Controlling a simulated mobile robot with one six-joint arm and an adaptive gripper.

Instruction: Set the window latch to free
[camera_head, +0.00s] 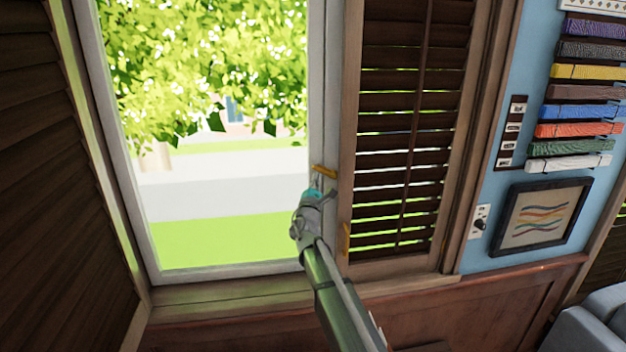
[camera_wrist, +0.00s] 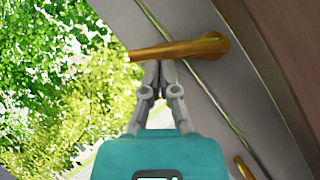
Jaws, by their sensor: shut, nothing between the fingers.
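The window latch is a brass handle (camera_head: 324,172) on the right side of the white window frame. In the head view it lies nearly level, just above my gripper (camera_head: 318,186). In the wrist view the latch (camera_wrist: 185,48) has its round base at the right, and its lever points left. My gripper (camera_wrist: 158,66) is shut, with its fingertips together just below the lever. It holds nothing. The tips are at or very close to the lever's underside; I cannot tell whether they touch.
A second brass piece (camera_head: 346,238) sits lower on the frame, beside the dark louvred shutter (camera_head: 405,130). Another louvred shutter (camera_head: 60,190) stands at the left. A wooden sill (camera_head: 225,296) runs below the window. A framed picture (camera_head: 542,217) hangs on the blue wall at right.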

